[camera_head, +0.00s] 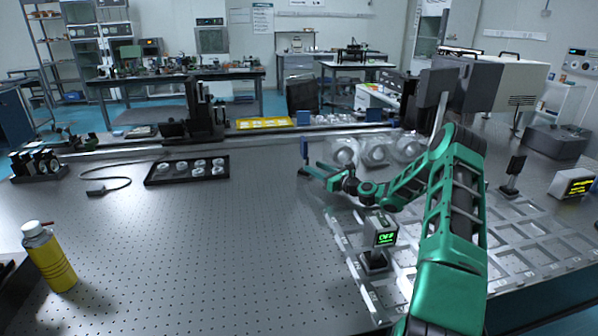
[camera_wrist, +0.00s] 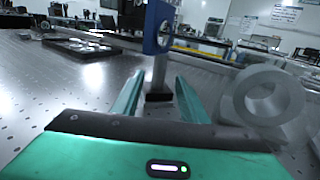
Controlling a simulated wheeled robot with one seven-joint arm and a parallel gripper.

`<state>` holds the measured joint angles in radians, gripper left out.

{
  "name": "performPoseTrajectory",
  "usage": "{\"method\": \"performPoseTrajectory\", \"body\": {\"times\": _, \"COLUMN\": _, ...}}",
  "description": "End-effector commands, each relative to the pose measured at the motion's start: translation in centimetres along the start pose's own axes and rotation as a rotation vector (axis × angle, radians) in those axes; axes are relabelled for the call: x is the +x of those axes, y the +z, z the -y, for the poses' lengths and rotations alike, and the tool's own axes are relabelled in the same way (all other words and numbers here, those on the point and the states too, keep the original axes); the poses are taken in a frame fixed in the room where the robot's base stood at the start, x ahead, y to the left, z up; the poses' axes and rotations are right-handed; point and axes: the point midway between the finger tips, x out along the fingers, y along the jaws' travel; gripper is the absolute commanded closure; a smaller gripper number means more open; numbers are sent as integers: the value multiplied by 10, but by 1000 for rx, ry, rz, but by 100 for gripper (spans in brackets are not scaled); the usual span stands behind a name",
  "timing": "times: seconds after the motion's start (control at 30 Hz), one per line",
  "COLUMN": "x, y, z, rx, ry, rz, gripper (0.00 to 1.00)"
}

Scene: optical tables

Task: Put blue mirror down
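The blue mirror (camera_head: 304,148) is upright on the optical table (camera_head: 240,240), just beyond the tip of my gripper (camera_head: 308,169) in the head view. In the wrist view the blue mirror (camera_wrist: 157,26) sits on a grey post with a dark foot, which appears to rest on the table. My gripper (camera_wrist: 159,75) is open. Its two green fingers show on either side of the post, with a visible gap on each side.
Translucent round parts (camera_head: 375,151) stand right of the mirror; one shows close to the right finger (camera_wrist: 265,95). A black tray of round optics (camera_head: 188,170) lies to the left. A small display on a post (camera_head: 380,232) and a pale grid frame (camera_head: 530,235) are at right. The middle-left table is clear.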

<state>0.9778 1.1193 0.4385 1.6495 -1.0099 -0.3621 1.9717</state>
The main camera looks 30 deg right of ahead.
Motion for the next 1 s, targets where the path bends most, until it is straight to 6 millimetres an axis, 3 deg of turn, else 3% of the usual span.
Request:
{"method": "performPoseTrajectory", "body": {"times": 0.27, "x": 21, "y": 0, "z": 0, "rx": -2, "ry": 0, "rz": 0, "gripper": 60}}
{"method": "performPoseTrajectory", "body": {"times": 0.6, "x": 64, "y": -1, "z": 0, "rx": -2, "ry": 0, "rz": 0, "gripper": 60}}
{"method": "performPoseTrajectory", "body": {"times": 0.9, "x": 69, "y": 0, "z": 0, "rx": -1, "ry": -1, "rz": 0, "gripper": 60}}
{"method": "performPoseTrajectory", "body": {"times": 1.0, "x": 68, "y": 0, "z": 0, "rx": -1, "ry": -1, "rz": 0, "gripper": 82}}
